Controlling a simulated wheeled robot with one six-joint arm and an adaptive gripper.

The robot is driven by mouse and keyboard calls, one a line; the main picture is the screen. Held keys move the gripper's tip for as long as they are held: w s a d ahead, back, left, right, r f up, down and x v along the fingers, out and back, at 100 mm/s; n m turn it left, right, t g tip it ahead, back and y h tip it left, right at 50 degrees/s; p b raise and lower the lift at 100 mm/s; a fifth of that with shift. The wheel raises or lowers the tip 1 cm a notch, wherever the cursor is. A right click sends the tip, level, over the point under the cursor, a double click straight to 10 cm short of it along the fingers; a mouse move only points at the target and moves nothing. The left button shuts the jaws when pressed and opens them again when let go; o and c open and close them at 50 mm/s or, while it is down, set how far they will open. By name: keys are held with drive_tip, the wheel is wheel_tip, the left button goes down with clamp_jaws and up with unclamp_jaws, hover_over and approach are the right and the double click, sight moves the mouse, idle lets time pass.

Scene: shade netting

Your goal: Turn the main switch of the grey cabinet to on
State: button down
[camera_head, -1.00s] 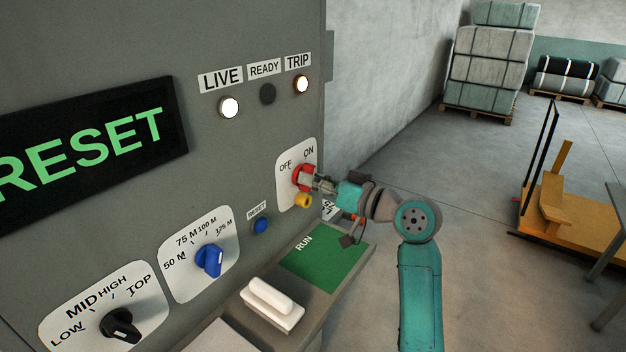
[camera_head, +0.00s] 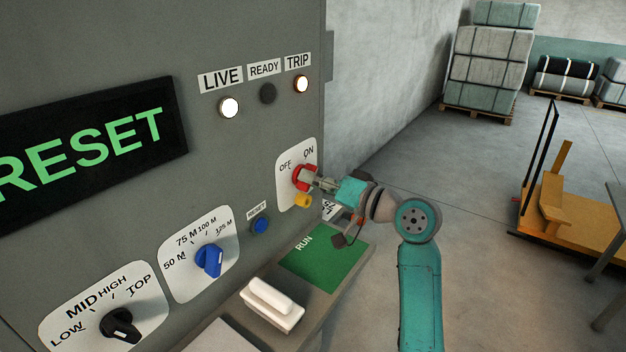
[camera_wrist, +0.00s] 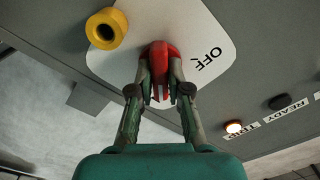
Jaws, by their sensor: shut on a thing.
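The grey cabinet (camera_head: 235,135) fills the left of the head view. Its main switch (camera_head: 299,173) is a red knob on a white plate (camera_head: 284,197) marked OFF and ON. In the wrist view the red switch (camera_wrist: 158,52) lies between both fingers, with OFF to its right; ON is out of sight there. My gripper (camera_head: 309,180) is shut on the red switch, and its fingers (camera_wrist: 160,85) touch both sides. In the head view my fingers partly hide the knob, so its exact pointing is hard to tell. A yellow ring-shaped part (camera_head: 303,201) sits below the switch.
LIVE (camera_head: 229,107) and TRIP (camera_head: 301,84) lamps are lit; READY (camera_head: 267,94) is dark. The display (camera_head: 90,145) reads RESET. A ledge with a green RUN area (camera_head: 325,262) and white handle (camera_head: 272,303) juts out below my arm.

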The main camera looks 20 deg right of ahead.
drive_tip(key=c, duration=1.1)
unclamp_jaws()
drive_tip(key=v, duration=1.2)
